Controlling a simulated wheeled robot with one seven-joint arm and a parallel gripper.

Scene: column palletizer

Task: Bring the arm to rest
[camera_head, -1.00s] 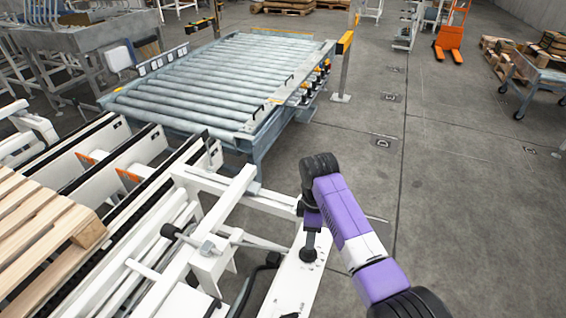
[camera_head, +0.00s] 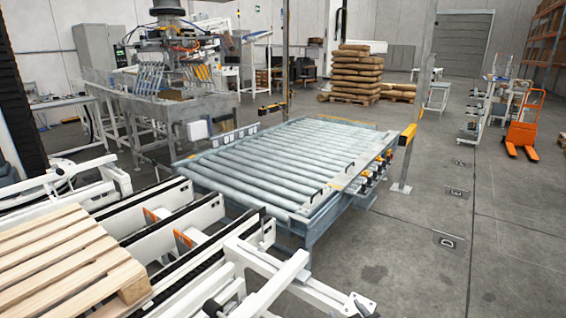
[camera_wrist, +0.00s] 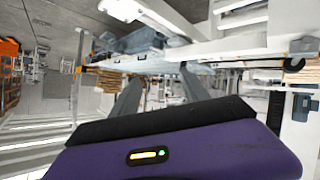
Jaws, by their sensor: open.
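My gripper (camera_wrist: 160,82) shows in the wrist view, with its two dark fingers spread apart and nothing seen between them. Its purple body with a small lit indicator fills the lower part of that view. My arm is not visible in the head view now. Pale machine framing (camera_wrist: 240,45) lies beyond the fingers in the wrist view; I cannot tell how far away it is.
A roller conveyor (camera_head: 290,160) stands mid-view. A wooden pallet (camera_head: 70,250) sits on the white conveyor frame at lower left. Stacked sacks (camera_head: 357,72) and an orange pallet truck (camera_head: 523,128) stand farther back. The floor at right (camera_head: 430,270) is clear.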

